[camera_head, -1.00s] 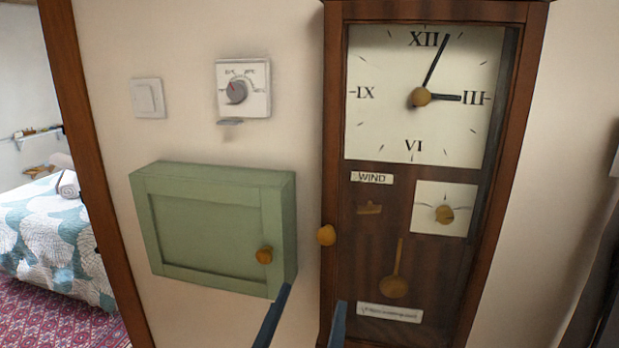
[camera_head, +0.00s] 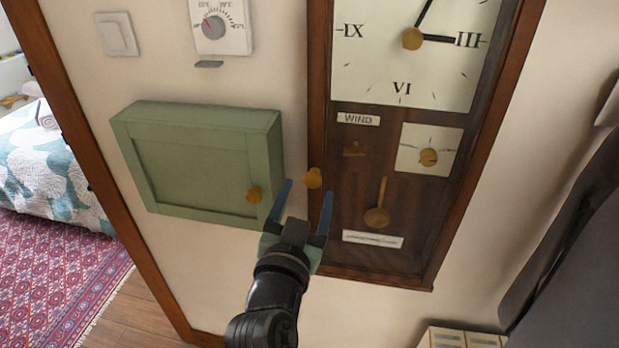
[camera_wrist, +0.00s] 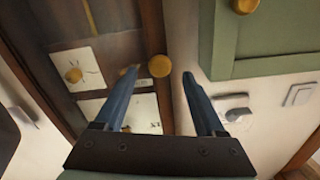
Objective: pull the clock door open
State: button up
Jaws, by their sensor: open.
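The tall dark wooden clock (camera_head: 318,100) hangs on the wall, and its glazed door looks shut. Its round yellow-brown door knob (camera_head: 314,178) sits on the left edge of the door; it also shows in the wrist view (camera_wrist: 160,66). My gripper (camera_head: 307,189) is open in front of the clock's lower left edge. In both views the knob appears between the two blue fingertips, which also show in the wrist view (camera_wrist: 160,73). I cannot tell whether the tips reach past the knob or touch it.
A green wall cabinet (camera_head: 190,165) with its own knob (camera_head: 254,194) is close on the left of my gripper. Above it are a thermostat (camera_head: 218,25) and a light switch (camera_head: 117,34). A pale drawer unit (camera_head: 462,338) stands low at right.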

jog(key=shift+w+d+p, duration=0.15)
jog(key=shift+w, duration=0.55)
jog(key=shift+w+d+p, duration=0.15)
jog(key=shift+w, duration=0.5)
grip_shut()
dwell(0.5)
